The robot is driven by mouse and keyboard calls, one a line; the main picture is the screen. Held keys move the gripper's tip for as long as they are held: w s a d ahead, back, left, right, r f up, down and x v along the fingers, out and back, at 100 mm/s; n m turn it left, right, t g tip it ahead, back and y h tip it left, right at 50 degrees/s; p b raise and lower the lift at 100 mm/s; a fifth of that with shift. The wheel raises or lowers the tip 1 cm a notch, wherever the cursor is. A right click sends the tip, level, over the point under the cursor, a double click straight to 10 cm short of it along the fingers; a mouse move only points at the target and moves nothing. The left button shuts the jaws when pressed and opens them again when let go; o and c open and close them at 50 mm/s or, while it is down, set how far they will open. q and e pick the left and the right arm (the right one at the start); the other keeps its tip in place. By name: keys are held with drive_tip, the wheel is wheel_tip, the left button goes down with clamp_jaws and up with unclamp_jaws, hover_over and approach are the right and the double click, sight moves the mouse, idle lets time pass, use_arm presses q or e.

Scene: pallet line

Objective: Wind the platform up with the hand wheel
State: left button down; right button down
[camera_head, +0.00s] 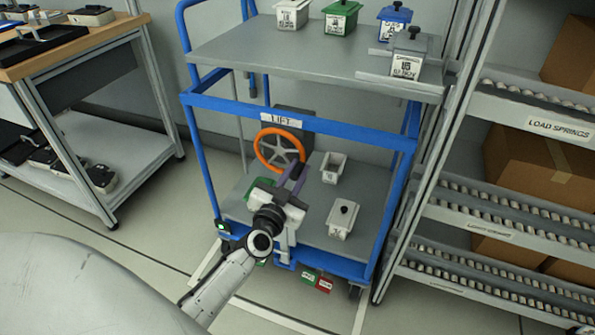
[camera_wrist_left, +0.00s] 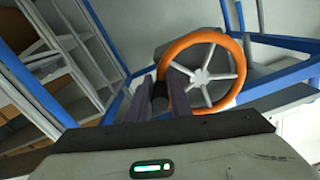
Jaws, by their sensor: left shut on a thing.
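The hand wheel (camera_head: 259,157) has an orange rim and pale spokes. It is mounted inside the blue cart, below the LIFT label (camera_head: 282,119), and shows large in the left wrist view (camera_wrist_left: 176,52). My left gripper (camera_head: 291,172) reaches in from the front, at the wheel's lower right in the head view. Its dark fingers are shut on the wheel's dark handle (camera_wrist_left: 160,91), beside the rim; the fingers hide part of it. The cart has a grey upper platform (camera_head: 250,46) and a grey lower deck (camera_head: 313,228). My right gripper is out of view.
Several lidded containers, among them a green one (camera_head: 341,17), stand on the upper platform. Small bins (camera_head: 342,219) stand on the lower deck near my arm. A roller rack (camera_head: 490,205) is close on the right; a workbench (camera_head: 75,50) stands left. Floor between is clear.

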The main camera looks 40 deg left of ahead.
use_arm(q)
drive_tip(key=shift+s+a+f, duration=0.2)
drive_tip(key=shift+f, duration=0.3)
drive_tip(key=c, duration=1.6)
unclamp_jaws()
drive_tip(key=shift+c, duration=0.2)
drive_tip(key=shift+w+r, duration=0.1)
drive_tip(key=shift+r, duration=0.05)
drive_tip(key=p+v, duration=0.1)
drive_tip(key=v, duration=0.9)
drive_tip(key=shift+p, duration=0.4)
drive_tip(key=shift+d, duration=0.15)
